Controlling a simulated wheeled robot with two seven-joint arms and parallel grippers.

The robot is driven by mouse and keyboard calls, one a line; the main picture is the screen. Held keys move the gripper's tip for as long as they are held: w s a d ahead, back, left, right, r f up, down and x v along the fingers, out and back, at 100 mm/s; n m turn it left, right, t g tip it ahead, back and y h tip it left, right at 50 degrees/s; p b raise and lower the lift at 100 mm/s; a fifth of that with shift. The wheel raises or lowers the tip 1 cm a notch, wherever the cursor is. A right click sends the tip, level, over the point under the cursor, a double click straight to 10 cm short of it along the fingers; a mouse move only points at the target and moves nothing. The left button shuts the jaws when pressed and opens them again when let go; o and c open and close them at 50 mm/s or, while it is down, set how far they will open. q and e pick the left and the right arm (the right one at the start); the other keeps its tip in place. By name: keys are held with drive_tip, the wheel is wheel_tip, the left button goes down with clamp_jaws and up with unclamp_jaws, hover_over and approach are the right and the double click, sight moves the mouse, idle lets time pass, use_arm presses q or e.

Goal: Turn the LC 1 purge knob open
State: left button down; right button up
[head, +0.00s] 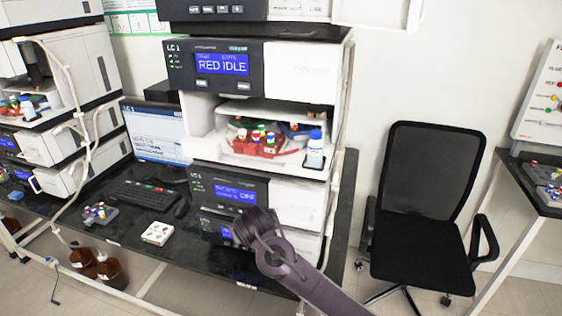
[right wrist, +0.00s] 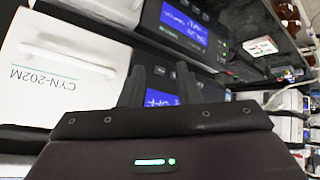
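The LC 1 stack (head: 222,63) stands at the middle of the head view, its upper display reading RED IDLE. Two lower modules with blue displays, an upper one (head: 235,194) and a bottom one (head: 227,234), sit beneath the open tray bay. My right gripper (head: 243,228) is in front of the bottom module and covers part of its front. In the right wrist view its two fingers (right wrist: 160,88) stand apart with nothing seen between them except a module front with a blue display (right wrist: 160,97). I cannot make out the purge knob. My left gripper is not in view.
A blue-capped bottle (head: 315,150) stands in the bay. A black chair (head: 424,200) stands to the right.

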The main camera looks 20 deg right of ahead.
drive_tip(key=w+r+t+h, duration=0.1)
drive_tip(key=w+r, duration=0.1)
drive_tip(key=r, duration=0.5)
drive_tip(key=w+r+t, duration=0.1)
drive_tip(key=w+r, duration=0.2)
drive_tip(key=r, duration=0.5)
drive_tip(key=s+d+r+m+t+h+p, duration=0.1)
drive_tip(key=s+d+r+m+h, duration=0.15)
drive_tip(key=r, duration=1.05)
drive_tip(key=s+d+r+m+t+h, duration=0.1)
drive_tip(key=r+m+t+h, duration=0.15)
drive_tip(key=r, duration=1.15)
drive_tip(key=s+d+r+m+t+h+p, duration=0.1)
drive_tip(key=s+d+r+m+h, duration=0.15)
drive_tip(key=r, duration=1.05)
drive_tip(key=shift+m, duration=0.35)
drive_tip(key=p+x, duration=0.1)
drive_tip(key=x, duration=0.1)
drive_tip(key=p+x, duration=0.2)
drive_tip(key=a+p+x, duration=0.1)
drive_tip(key=x, duration=0.1)
drive_tip(key=shift+w+f, duration=0.15)
drive_tip(key=shift+w, duration=0.15)
drive_tip(key=shift+w+d+f+p, duration=0.1)
drive_tip(key=shift+w+d+p, duration=0.2)
drive_tip(key=shift+w+p, duration=0.2)
clamp_jaws()
